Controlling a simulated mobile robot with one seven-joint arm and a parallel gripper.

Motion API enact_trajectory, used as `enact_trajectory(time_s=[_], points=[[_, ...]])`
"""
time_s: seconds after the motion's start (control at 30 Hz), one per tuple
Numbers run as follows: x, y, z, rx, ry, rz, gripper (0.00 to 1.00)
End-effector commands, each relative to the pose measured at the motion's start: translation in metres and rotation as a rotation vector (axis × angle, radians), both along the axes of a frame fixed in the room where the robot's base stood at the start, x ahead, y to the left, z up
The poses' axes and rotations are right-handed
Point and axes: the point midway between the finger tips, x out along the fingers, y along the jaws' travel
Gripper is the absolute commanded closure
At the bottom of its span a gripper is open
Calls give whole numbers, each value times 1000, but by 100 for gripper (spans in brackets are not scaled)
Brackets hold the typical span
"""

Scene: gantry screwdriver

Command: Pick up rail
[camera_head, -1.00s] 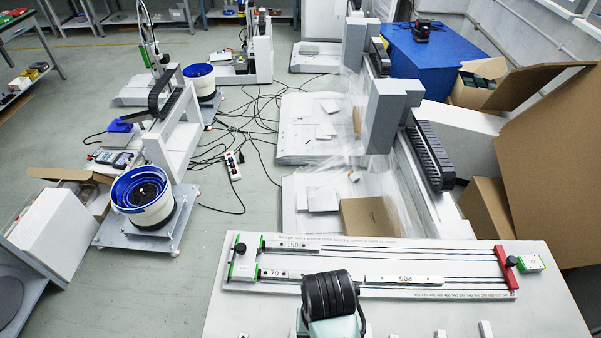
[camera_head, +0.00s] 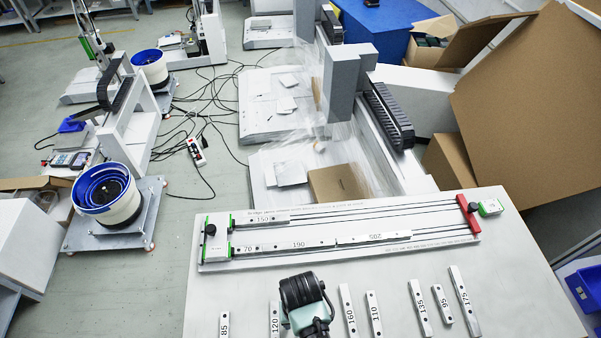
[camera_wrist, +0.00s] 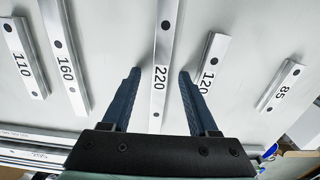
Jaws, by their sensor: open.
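Loose pale metal rails lie on the table. In the wrist view, the rail marked 220 (camera_wrist: 161,85) runs between the two blue fingers of my gripper (camera_wrist: 160,73), which is open and empty. The right finger overlaps the edge of the rail marked 120 (camera_wrist: 209,70). The rails marked 160 (camera_wrist: 64,60), 110 (camera_wrist: 22,60) and 85 (camera_wrist: 280,88) lie to the sides. In the head view, my arm hides the 220 rail and the gripper's fingers. The 160 rail (camera_head: 348,312) and 120 rail (camera_head: 275,318) show beside the arm. Finger height above the table is unclear.
A flat fixture (camera_head: 350,228) at the table's back edge holds rails marked 150, 70, 190 and 205, with a red clamp (camera_head: 468,214) at its right. Rails marked 135 (camera_head: 420,308), 95 (camera_head: 442,304) and 175 (camera_head: 464,302) lie on the right of the table (camera_head: 515,290).

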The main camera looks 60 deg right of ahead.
Motion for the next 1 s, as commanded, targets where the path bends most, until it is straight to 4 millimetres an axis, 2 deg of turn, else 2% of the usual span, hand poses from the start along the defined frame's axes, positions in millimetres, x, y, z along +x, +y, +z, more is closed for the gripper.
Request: enact_trajectory(time_s=[0.2,0.27,0.5,0.57,1.0], points=[[0,0,-1,-1,-1,0,40],[0,0,-1,-1,-1,0,49],[0,0,-1,-1,-1,0,92],[0,0,-1,-1,-1,0,100],[0,0,-1,-1,-1,0,100]])
